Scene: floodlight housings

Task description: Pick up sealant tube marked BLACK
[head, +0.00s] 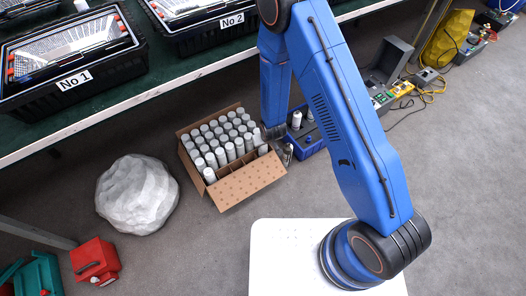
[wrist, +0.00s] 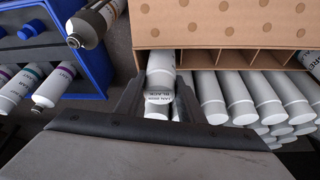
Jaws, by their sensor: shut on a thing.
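In the head view, the cardboard box (head: 236,187) is on the floor, filled with white tubes (head: 222,140). My gripper (head: 284,153) shows only partly at the box's right side, below my blue arm.
A blue crate (head: 318,141) with a few tubes stands right of the box; it also shows in the wrist view (wrist: 90,58). Black bins (head: 70,95) stand on the green shelf above.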

